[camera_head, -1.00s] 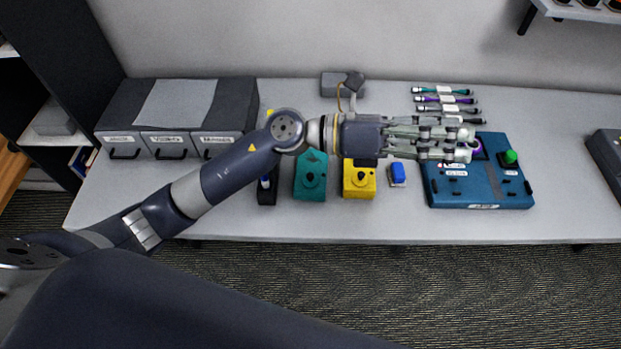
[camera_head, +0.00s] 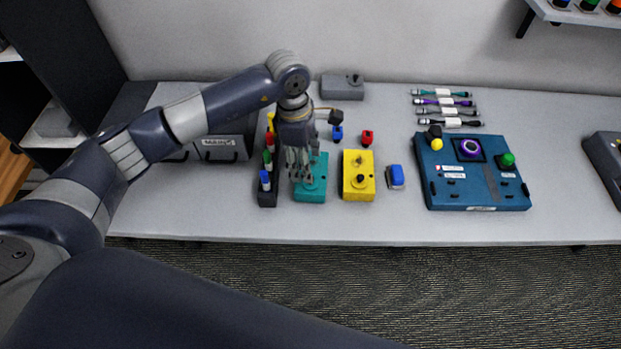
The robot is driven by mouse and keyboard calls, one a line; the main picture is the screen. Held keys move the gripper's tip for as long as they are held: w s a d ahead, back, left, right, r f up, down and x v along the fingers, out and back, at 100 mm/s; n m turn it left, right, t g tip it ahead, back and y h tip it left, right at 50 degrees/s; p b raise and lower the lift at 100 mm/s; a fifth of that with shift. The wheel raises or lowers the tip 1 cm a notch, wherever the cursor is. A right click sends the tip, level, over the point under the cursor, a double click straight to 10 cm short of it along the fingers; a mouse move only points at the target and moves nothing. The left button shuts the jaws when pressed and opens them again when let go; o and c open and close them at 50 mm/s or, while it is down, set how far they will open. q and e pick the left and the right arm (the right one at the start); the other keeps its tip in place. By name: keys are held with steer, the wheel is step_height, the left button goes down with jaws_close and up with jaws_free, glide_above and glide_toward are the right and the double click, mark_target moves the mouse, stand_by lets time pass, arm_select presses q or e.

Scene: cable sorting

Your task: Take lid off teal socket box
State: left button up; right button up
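The teal socket box (camera_head: 314,188) sits on the table left of the yellow box, with a dark knob on its top. My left gripper (camera_head: 300,174) points down over the upper left part of the teal box and hides part of it. Its fingers look close together, but I cannot tell whether they are open or shut, or whether they touch the lid or its knob. My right gripper is not in view.
A yellow box (camera_head: 358,187) stands right of the teal one. A dark rack (camera_head: 267,198) with coloured plugs stands close on the left. A blue connector (camera_head: 396,177), a blue panel (camera_head: 470,196) and several cables (camera_head: 444,102) lie further right. The front table strip is clear.

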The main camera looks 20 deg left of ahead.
arm_select(q)
steer(key=shift+d+f, duration=0.1)
steer(key=shift+f, duration=0.55)
steer(key=shift+f+p, duration=0.25)
steer(key=shift+p, duration=0.25)
steer(key=f, duration=0.1)
steer(key=f+p, duration=0.2)
steer(key=f, duration=0.1)
steer(key=shift+d, duration=0.35)
steer(key=shift+f, duration=0.35)
steer(key=c, duration=0.8)
